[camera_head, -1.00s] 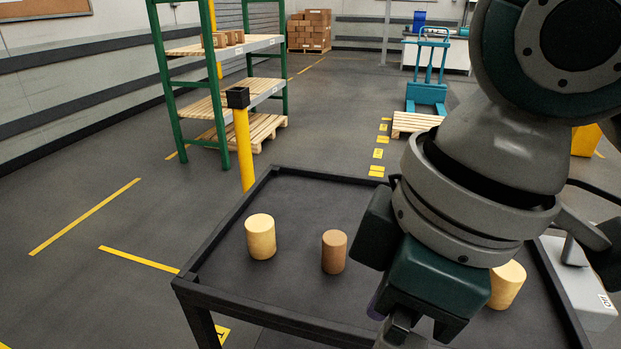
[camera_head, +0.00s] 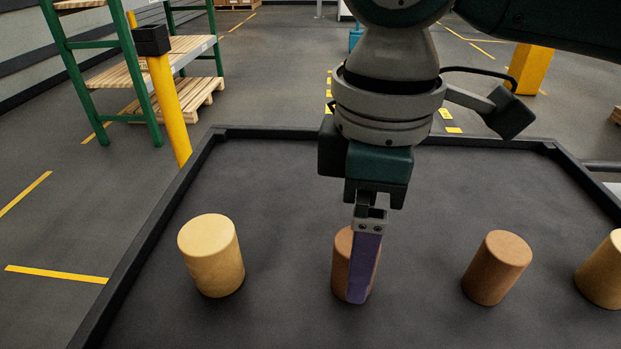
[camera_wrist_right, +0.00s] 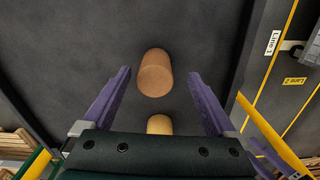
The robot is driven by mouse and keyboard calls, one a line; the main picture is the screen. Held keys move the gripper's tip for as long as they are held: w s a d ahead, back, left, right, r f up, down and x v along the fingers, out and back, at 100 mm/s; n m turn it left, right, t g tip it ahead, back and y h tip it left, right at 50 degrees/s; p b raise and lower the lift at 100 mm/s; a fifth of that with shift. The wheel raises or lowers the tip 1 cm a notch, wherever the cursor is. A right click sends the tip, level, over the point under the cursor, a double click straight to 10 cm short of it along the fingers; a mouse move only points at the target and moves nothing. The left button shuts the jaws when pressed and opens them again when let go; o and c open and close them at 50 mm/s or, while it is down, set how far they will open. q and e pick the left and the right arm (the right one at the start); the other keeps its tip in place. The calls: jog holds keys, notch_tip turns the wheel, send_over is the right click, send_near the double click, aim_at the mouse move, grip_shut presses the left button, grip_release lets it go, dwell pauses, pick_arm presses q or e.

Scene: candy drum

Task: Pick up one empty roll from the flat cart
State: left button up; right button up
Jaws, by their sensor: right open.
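My right gripper (camera_head: 363,275) points down in the middle of the head view, its purple finger in front of a short brown roll (camera_head: 341,262). The jaws are open and empty. In the right wrist view a brown roll (camera_wrist_right: 155,76) shows upright between and beyond the spread fingers, and a yellow roll (camera_wrist_right: 160,124) shows closer to the palm. The rolls stand on the dark flat cart (camera_head: 270,165). A yellow roll (camera_head: 211,256) is to the left; another brown roll (camera_head: 497,268) and a yellow roll (camera_head: 603,270) are to the right. My left gripper is not seen.
The cart has a low raised rim (camera_head: 380,136). A yellow post (camera_head: 168,105) with a black top and a green shelf rack (camera_head: 105,75) stand beyond its left side. A wooden pallet (camera_head: 180,103) lies by the rack. The cart's far half is clear.

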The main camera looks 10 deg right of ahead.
jog(key=f, duration=0.3)
jog(key=f+b, duration=0.1)
jog(key=shift+w+f, duration=0.15)
jog(key=shift+w, duration=0.15)
jog(key=c, duration=1.4)
